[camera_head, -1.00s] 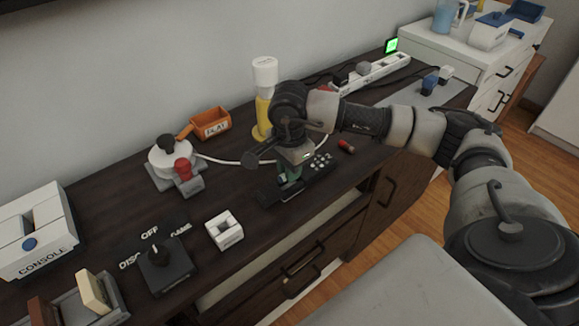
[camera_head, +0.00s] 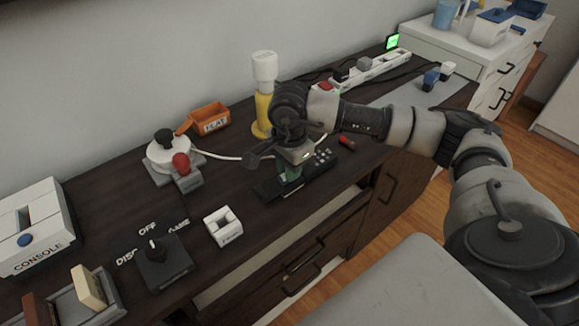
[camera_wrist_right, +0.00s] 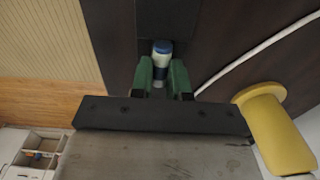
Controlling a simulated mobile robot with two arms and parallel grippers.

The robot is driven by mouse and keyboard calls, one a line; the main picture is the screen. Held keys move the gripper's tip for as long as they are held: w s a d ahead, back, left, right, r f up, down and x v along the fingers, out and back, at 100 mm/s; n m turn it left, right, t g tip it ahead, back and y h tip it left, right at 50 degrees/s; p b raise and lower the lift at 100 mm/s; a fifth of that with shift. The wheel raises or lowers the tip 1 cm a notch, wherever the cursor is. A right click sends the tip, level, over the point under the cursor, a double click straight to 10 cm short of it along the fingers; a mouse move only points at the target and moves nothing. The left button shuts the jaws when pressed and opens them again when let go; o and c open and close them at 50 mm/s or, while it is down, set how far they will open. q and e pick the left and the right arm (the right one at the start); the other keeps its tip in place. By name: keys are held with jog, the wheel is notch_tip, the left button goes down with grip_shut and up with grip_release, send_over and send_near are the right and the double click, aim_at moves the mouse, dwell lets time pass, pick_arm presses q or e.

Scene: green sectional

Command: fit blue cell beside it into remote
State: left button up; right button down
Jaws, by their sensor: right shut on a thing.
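The black remote (camera_head: 268,188) lies on the dark cabinet top, its buttons facing up. My right gripper (camera_head: 291,174) points down over its middle. In the right wrist view the green fingers of the right gripper (camera_wrist_right: 161,76) are shut on a blue cell (camera_wrist_right: 162,47) with a pale end. The cell is at the remote (camera_wrist_right: 166,18); I cannot tell whether it is seated in it. In the head view the gripper hides the cell. A red cell (camera_head: 347,141) lies beside the remote's far end. My left gripper is not in view.
A yellow and white bottle (camera_head: 264,95) stands behind my right gripper. A white cable (camera_head: 222,157) runs behind the remote. A small white holder (camera_head: 223,227) and a dial box (camera_head: 164,262) stand to the left. The cabinet's front edge is close to the remote.

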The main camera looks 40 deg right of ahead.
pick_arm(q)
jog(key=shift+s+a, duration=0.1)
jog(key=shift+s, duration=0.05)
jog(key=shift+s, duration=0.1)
pick_arm(e)
jog(key=c, duration=1)
grip_release()
jog(key=shift+r, duration=0.4)
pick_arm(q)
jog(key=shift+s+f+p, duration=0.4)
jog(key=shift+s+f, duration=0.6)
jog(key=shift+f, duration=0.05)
pick_arm(e)
notch_tip(320, 180, up, 10)
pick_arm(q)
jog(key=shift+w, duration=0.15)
